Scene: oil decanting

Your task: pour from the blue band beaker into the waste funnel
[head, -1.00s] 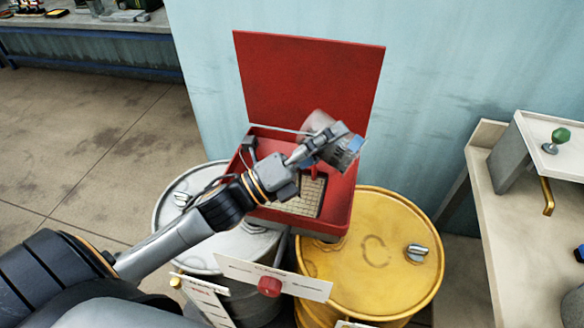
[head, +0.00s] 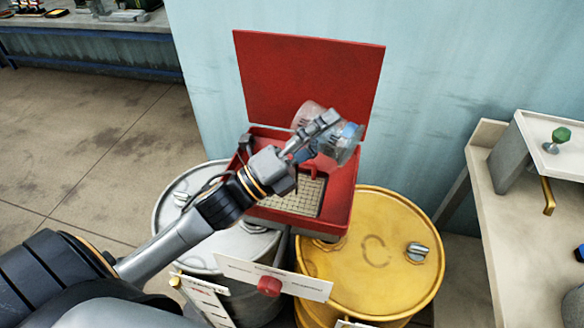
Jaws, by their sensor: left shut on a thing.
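The blue band beaker (head: 347,142) is a clear vessel with a blue band, held tilted nearly on its side over the red waste funnel (head: 338,205). My left gripper (head: 322,128) is shut on the beaker and covers part of it. The funnel is a square red box with a light grid in its bottom and its red lid (head: 308,75) standing open behind. I cannot make out any liquid in the beaker or a stream from it. My right gripper is not in view.
A white sign with a red knob (head: 270,286) is in front. A pale bench (head: 520,245) with a brass spout (head: 547,196) stands at the right.

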